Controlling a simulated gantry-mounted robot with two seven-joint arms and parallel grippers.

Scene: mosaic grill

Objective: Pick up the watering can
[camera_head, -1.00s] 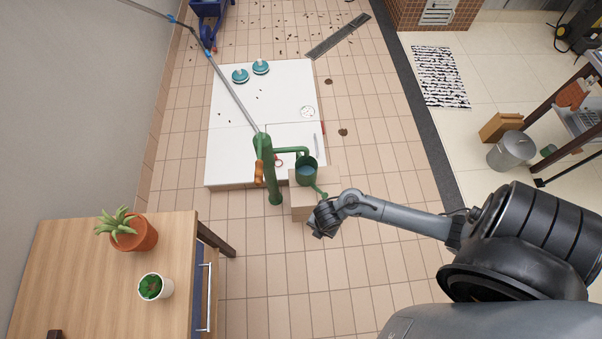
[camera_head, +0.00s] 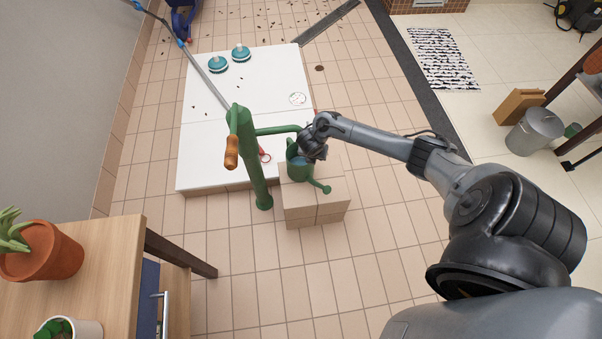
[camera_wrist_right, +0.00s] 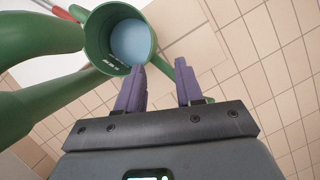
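The green watering can (camera_head: 298,170) stands on a beige block (camera_head: 316,203), under the spout of the green hand pump (camera_head: 247,160). In the right wrist view the can (camera_wrist_right: 91,38) shows its round opening with blue water inside. My right gripper (camera_head: 311,153) is at the can's upper right side and hides part of it. In the wrist view its two purple fingers (camera_wrist_right: 160,70) are apart, at the can's rim. A green part of the can shows behind the right finger; I cannot tell whether it lies between the fingers. My left gripper is not in view.
The pump's wooden handle (camera_head: 231,152) hangs to the left of the can. A white platform (camera_head: 215,120) lies behind. A wooden cabinet (camera_head: 105,245) with a potted plant (camera_head: 43,251) is at the lower left. Tiled floor in front of the block is free.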

